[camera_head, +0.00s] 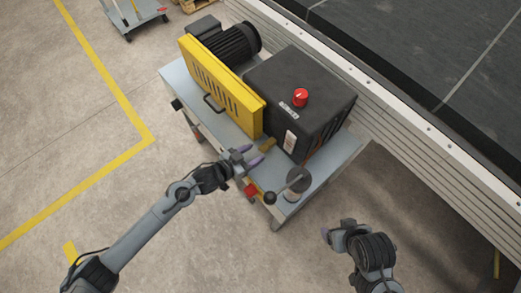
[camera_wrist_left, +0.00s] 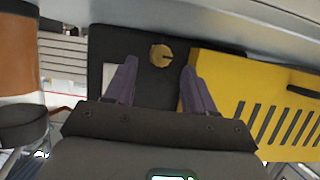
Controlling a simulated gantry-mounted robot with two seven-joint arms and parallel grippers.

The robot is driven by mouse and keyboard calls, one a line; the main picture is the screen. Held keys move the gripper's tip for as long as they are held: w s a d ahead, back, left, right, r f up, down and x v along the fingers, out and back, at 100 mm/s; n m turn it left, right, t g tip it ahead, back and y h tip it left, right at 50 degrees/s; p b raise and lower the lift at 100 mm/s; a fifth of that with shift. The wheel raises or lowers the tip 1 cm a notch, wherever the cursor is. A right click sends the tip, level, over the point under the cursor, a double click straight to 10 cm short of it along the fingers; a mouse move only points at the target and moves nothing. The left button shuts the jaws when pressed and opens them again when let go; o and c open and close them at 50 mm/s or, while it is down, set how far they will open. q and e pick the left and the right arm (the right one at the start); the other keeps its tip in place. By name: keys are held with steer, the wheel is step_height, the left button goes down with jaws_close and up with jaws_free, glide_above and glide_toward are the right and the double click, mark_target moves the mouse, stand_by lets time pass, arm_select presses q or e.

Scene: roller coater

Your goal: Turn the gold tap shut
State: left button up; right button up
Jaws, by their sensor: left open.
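The gold tap (camera_wrist_left: 160,55) shows in the left wrist view as a round gold knob with a dark slot, set against a dark panel. In the head view a small gold piece (camera_head: 268,144), seemingly the tap, shows low between the yellow guard and the black box. My left gripper (camera_head: 248,155) is open, its purple fingers just short of that piece. In the left wrist view the tap lies beyond and between the open fingertips (camera_wrist_left: 160,75), with nothing gripped. My right gripper (camera_head: 332,230) is at the lower right, away from the machine; its jaw opening is unclear.
The yellow guard (camera_head: 220,88) and black box (camera_head: 300,75) with a red knob (camera_head: 301,97) stand on the grey cart (camera_head: 220,137). A lever with a dark ball (camera_head: 270,198) and a round-topped cylinder (camera_head: 297,180) stand near my left gripper.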

mark_target(260, 150)
arm_select(q)
steer(key=shift+b+x, duration=0.5)
steer(key=shift+x, duration=1.65)
steer(key=shift+c, duration=0.5)
jaws_close()
